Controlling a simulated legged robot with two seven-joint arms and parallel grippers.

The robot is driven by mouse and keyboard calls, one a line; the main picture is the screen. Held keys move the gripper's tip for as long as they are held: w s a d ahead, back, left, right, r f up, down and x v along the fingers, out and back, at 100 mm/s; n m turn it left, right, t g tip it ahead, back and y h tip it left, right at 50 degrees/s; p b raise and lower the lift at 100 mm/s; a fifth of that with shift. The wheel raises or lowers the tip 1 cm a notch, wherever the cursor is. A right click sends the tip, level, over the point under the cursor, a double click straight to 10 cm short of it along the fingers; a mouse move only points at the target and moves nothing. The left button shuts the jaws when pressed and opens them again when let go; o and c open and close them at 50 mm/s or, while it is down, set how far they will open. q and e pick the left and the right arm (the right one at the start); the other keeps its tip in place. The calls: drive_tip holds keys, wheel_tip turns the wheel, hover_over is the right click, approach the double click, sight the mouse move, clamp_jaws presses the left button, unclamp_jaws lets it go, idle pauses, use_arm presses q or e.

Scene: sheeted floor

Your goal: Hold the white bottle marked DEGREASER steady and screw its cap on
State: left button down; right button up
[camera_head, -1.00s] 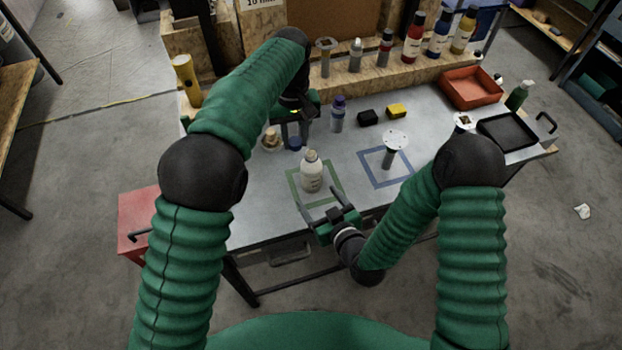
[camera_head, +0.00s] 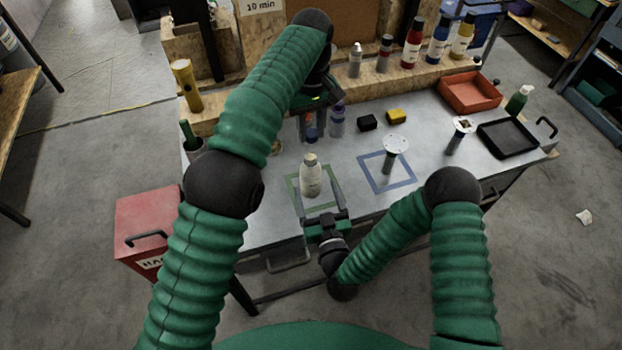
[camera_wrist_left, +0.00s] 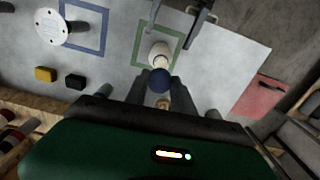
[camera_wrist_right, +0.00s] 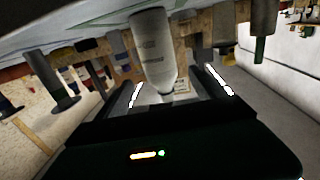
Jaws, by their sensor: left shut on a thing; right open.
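The white bottle (camera_head: 310,178) stands upright on the grey bench inside a green outlined square (camera_head: 292,188); its pale neck has no blue cap on it. Its print is too small to read in the right wrist view (camera_wrist_right: 152,50). My left gripper (camera_head: 312,128) is shut on a dark blue cap (camera_wrist_left: 160,81), held above and behind the bottle, apart from it. My right gripper (camera_head: 319,190) is low at the bench's front edge, open, its fingers reaching toward the bottle from the front. In the right wrist view, the bottle appears between the fingers (camera_wrist_right: 177,84), with gaps visible.
A purple-capped bottle (camera_head: 337,121) stands close beside my left gripper. A white-topped post (camera_head: 395,146) stands in the blue square (camera_head: 366,174) to the right. Black (camera_head: 367,122) and yellow (camera_head: 396,116) blocks lie behind. A red bin (camera_head: 470,92) and black tray (camera_head: 507,138) are farther right.

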sight(311, 171)
drive_tip(key=x, duration=0.7)
drive_tip(key=shift+w, duration=0.2)
clamp_jaws()
